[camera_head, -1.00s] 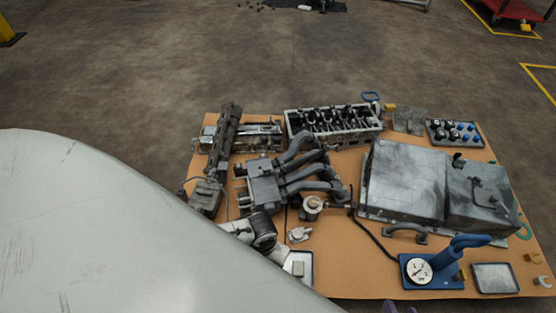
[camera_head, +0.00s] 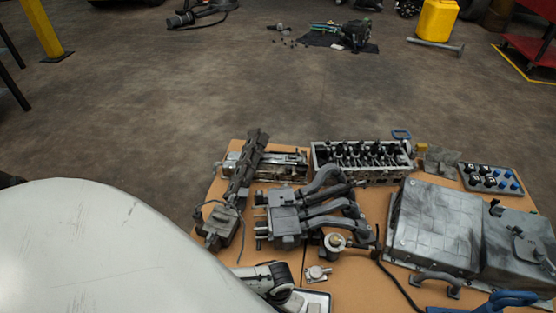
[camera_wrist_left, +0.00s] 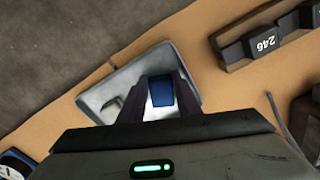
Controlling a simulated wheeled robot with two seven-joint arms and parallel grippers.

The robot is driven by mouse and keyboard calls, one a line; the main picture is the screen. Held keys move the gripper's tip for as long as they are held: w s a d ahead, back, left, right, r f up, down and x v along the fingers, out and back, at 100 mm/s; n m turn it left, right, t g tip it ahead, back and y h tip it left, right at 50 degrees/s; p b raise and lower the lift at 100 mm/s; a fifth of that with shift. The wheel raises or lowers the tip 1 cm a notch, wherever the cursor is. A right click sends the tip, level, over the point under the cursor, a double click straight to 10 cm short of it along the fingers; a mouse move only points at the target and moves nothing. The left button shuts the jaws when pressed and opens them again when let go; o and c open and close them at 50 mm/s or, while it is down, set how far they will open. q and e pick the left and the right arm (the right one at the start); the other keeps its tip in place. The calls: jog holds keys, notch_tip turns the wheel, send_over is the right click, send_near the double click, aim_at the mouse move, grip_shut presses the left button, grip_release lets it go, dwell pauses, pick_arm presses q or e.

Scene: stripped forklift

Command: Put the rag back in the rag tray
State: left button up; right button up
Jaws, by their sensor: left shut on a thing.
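In the left wrist view my left gripper (camera_wrist_left: 160,92) is shut on a small blue piece, apparently the rag (camera_wrist_left: 161,90). The gripper is over a shallow light grey tray (camera_wrist_left: 172,54), apparently the rag tray, and hides its lower right part. I cannot tell whether the rag touches the tray floor. A small grey-green item (camera_wrist_left: 112,107) lies in the tray's left part. In the head view only the tray's edge (camera_head: 325,296) shows, beside my left wrist; the rag and left fingertips are hidden there. My right gripper is not in view.
The brown-topped table (camera_head: 350,283) is crowded with engine parts: a cylinder head (camera_head: 360,160), a manifold (camera_head: 300,215) and a big grey cover (camera_head: 436,228). A gauge (camera_wrist_left: 15,165) lies at lower left.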

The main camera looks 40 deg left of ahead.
pick_arm(q)
jog(key=o, duration=0.6)
jog(key=shift+f, duration=0.1)
jog(key=shift+o, duration=0.2)
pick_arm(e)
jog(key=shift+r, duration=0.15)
